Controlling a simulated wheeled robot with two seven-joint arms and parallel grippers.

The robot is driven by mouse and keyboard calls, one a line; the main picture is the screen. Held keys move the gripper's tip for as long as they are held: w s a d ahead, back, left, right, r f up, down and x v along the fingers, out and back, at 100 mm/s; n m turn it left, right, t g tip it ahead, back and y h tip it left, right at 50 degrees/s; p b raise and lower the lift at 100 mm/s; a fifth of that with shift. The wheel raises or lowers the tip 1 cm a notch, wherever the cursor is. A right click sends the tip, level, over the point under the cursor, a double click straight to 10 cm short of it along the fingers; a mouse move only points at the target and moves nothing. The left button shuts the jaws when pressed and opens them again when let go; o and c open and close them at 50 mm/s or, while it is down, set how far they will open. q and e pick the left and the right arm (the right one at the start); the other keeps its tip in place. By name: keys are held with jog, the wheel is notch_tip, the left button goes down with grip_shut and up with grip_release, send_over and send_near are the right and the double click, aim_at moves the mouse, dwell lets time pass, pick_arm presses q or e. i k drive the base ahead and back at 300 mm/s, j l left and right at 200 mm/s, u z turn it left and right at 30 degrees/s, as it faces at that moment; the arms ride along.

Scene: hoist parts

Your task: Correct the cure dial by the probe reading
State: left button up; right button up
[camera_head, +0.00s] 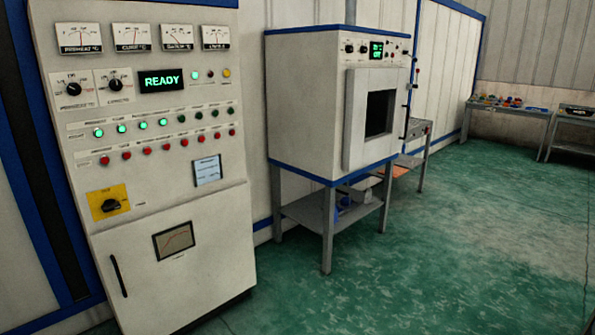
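A tall cream control cabinet (164,235) stands at the left. Its upper face has two round black dials, a left one (73,89) and a right one (116,85); their small labels are too blurred to read, so I cannot tell which is the cure dial. Above them is a gauge marked CURE °C (130,37), beside one marked PREHEAT °C (78,38). A green display (161,80) reads READY. A small green display (376,50) on the oven is too small to read. I cannot make out a probe. Neither of my grippers is in view.
The oven (310,105) stands on a grey-legged stand (327,235) right of the cabinet. A yellow-backed rotary switch (110,204) and rows of lamps and red buttons are on the cabinet. Benches (508,110) stand at the far right. The green floor (450,250) is clear at front right.

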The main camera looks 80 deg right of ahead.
aim_at(115, 84)
jog(key=z, duration=2.15)
jog(key=i+u, duration=0.15)
jog(key=u, duration=0.25)
jog(key=i+l+u, duration=0.1)
jog(key=u, duration=0.35)
jog(key=i+l+u, duration=0.1)
jog(key=l+u, duration=0.15)
jog(key=u, duration=0.15)
